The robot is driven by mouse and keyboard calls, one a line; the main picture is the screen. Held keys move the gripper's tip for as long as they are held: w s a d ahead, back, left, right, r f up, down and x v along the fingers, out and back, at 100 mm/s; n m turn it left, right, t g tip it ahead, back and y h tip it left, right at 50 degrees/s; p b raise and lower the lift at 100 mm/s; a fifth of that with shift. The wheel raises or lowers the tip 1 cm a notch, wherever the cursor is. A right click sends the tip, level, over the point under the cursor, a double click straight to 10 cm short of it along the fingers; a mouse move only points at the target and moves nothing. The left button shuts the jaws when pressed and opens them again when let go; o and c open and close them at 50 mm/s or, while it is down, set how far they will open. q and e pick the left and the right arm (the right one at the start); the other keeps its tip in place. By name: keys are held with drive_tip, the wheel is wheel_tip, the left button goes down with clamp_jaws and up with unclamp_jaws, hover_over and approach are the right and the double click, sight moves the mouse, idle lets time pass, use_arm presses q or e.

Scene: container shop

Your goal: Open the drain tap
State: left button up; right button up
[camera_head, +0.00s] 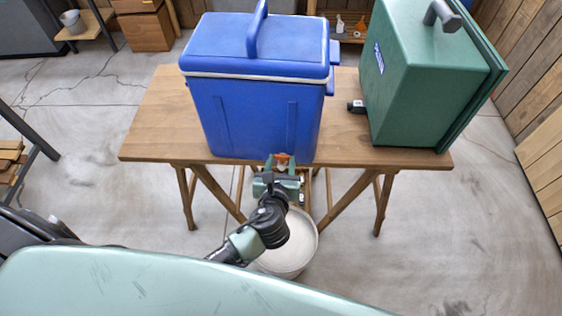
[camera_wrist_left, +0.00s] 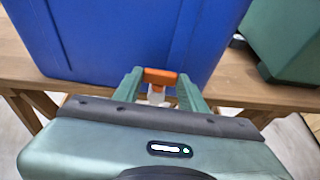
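The drain tap (camera_wrist_left: 160,77) has an orange handle and a pale body at the low front of the blue cooler (camera_head: 255,110). Its orange handle also shows in the head view (camera_head: 282,157). My left gripper (camera_head: 280,168) is at the tap. In the left wrist view its two green fingers (camera_wrist_left: 160,88) stand apart, one on each side of the orange handle, with what looks like a small gap. The cooler stands upright on the wooden table (camera_head: 160,120), lid shut, near the front edge. My right gripper is not in view.
A white bucket (camera_head: 304,240) stands on the floor below the tap, partly hidden by my left arm. A green box (camera_head: 415,85) with a black fitting (camera_head: 356,106) stands on the table's right side.

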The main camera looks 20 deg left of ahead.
use_arm(q)
drive_tip(key=n+y, duration=0.1)
drive_tip(key=n+g+y+p, duration=0.1)
drive_tip(key=shift+w+d+r+y, duration=0.1)
drive_tip(key=shift+d+y, duration=0.2)
drive_tip(key=shift+d, duration=0.1)
drive_tip(key=shift+w+d+n+g+y, duration=0.1)
drive_tip(key=shift+n+g+y, duration=0.4)
drive_tip(key=shift+n+y, duration=0.75)
drive_tip(key=o, duration=1.4)
drive_tip(key=v, duration=0.7)
drive_tip(key=shift+s+d+r+b, duration=0.1)
drive_tip(key=shift+s+b, duration=0.25)
